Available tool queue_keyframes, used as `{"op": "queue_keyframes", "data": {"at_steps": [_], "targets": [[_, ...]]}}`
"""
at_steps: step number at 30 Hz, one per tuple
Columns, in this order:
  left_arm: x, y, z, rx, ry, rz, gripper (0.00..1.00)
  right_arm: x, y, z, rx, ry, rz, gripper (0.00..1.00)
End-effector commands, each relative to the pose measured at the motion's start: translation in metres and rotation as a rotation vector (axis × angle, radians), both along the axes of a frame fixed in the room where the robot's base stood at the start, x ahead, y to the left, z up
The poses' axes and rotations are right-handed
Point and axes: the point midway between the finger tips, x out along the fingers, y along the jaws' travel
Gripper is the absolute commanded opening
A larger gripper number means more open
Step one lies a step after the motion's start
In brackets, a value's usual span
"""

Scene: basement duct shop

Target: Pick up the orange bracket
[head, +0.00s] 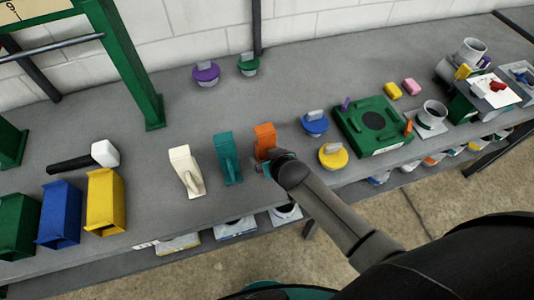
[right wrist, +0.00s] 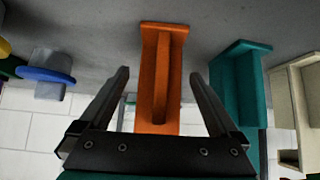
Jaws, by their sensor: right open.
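The orange bracket (head: 264,134) stands on the grey bench, with a teal bracket (head: 228,158) and a cream bracket (head: 186,172) to its left. My right gripper (head: 272,160) is at the near side of the orange bracket and hides its lower part in the head view. In the right wrist view the gripper (right wrist: 160,74) is open, and the orange bracket (right wrist: 163,88) shows between its two fingers with a gap on each side. The teal bracket (right wrist: 238,85) is just beyond the right finger there. My left gripper is not in view.
A blue-based knob (head: 315,123) and a yellow-based one (head: 333,156) stand right of the orange bracket. A green plate (head: 350,128) lies farther right. A mallet (head: 85,158) and blue and yellow ducts are at the left.

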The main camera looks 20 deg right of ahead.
Motion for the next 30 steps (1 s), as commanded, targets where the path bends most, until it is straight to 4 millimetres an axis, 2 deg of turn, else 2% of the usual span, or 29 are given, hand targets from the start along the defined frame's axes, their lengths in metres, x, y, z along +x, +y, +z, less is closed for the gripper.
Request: {"op": "queue_keyframes", "data": {"at_steps": [11,30], "targets": [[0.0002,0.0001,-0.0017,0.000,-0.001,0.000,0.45,0.0051,0.0007,-0.0051,0.000,0.000,0.000,0.97],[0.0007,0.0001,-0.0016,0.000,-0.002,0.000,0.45,0.0046,0.0004,-0.0052,-0.001,0.001,0.001,0.27]]}}
